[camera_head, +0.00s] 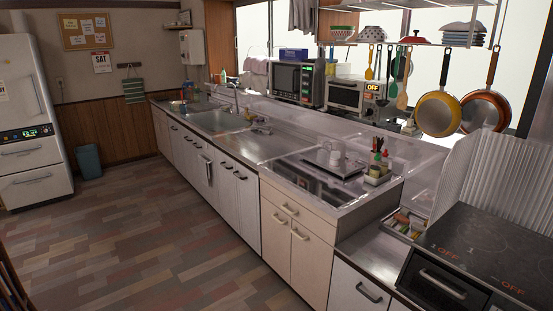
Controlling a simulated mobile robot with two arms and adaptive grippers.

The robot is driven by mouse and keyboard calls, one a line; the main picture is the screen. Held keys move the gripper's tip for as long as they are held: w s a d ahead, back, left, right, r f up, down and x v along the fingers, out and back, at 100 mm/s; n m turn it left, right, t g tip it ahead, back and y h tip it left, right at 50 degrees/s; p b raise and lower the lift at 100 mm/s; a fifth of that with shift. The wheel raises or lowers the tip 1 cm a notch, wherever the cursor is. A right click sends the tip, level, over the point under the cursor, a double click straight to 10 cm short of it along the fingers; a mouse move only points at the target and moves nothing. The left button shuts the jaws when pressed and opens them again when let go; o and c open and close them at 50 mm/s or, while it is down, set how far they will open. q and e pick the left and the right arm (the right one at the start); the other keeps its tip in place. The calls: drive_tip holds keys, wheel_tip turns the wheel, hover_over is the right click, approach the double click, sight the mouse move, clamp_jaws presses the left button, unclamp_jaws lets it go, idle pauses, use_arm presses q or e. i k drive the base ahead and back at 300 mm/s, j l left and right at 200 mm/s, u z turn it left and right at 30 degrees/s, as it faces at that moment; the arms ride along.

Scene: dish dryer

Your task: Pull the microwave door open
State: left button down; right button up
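The microwave (288,79) stands on the back ledge behind the counter, near the middle of the upper part of the head view. It has a dark front door, a light frame and a control panel with a small green display at its right. Its door looks shut, though it is small at this distance. Neither of my grippers shows in this view, so I cannot see their state or where they are relative to the microwave.
A white toaster oven (344,95) stands right of the microwave. A long counter with a sink (218,121) runs in front of both. Pans (438,114) and utensils hang from a shelf. A black cooktop (497,240) is at the lower right. The wooden floor (150,255) at left is clear.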

sight(282, 74)
drive_tip(key=i+j+u, duration=0.1)
drive_tip(key=i+u, duration=0.25)
drive_tip(key=i, duration=0.5)
drive_tip(key=i+l+u, duration=0.1)
drive_tip(key=i+u, duration=0.25)
drive_tip(key=i, duration=0.5)
drive_tip(key=i+j+z, duration=0.1)
drive_tip(key=i+z, duration=0.3)
drive_tip(key=i+j+z, duration=0.2)
drive_tip(key=i+z, duration=0.25)
